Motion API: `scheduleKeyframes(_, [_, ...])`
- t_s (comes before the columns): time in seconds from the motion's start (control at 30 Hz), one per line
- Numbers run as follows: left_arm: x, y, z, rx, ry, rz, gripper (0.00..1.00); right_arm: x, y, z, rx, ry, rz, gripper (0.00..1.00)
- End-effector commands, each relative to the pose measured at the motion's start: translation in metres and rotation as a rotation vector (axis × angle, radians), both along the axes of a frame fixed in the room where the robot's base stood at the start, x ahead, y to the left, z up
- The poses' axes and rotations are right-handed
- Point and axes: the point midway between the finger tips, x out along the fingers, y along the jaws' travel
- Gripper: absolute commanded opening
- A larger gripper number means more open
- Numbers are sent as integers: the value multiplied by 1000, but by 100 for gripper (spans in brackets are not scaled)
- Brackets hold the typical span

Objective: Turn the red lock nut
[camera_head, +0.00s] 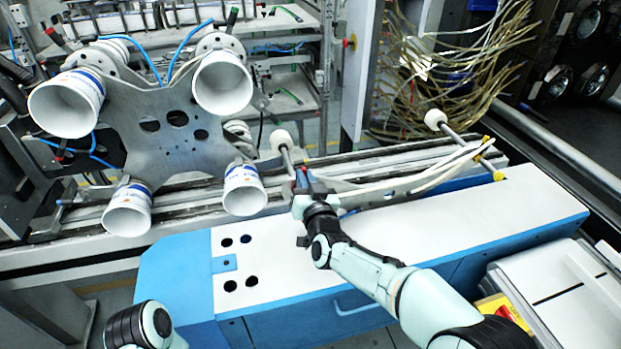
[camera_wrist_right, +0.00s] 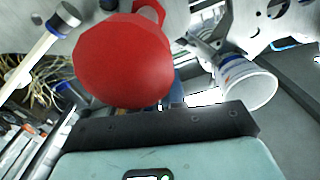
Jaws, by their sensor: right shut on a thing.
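The red lock nut (camera_wrist_right: 122,62) is large in the right wrist view, directly beyond the dark gripper body. In the head view only a small bit of red shows at my right gripper (camera_head: 302,182), which covers most of it. My right gripper is shut on the red lock nut, beside the metal rail behind the blue and white cabinet. The fingertips and their exact contact are hidden. My left arm shows only as a link at the bottom left of the head view; its gripper is out of view.
A metal plate (camera_head: 180,165) with several white cups (camera_head: 222,82) stands at the left. White-knobbed rods (camera_head: 436,119) rise from the rail. The white-topped blue cabinet (camera_head: 480,222) lies in front, its top mostly clear. Tangled hoses (camera_head: 460,65) hang behind.

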Motion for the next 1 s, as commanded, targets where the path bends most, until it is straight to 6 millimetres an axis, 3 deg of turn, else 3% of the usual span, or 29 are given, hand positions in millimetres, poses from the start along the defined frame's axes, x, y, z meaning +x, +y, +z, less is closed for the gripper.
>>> scheduleKeyframes(0.4, [-2, 0, 6, 0, 9, -2, 49, -4, 11, 2, -196, -65, 1, 0])
scheduleKeyframes(0.97, [-2, 0, 6, -1, 11, -1, 49, -4, 13, 2, -230, -76, 1, 0])
scheduleKeyframes(1.0, [-2, 0, 6, -1, 11, -1, 49, -4, 13, 2, -230, -76, 1, 14])
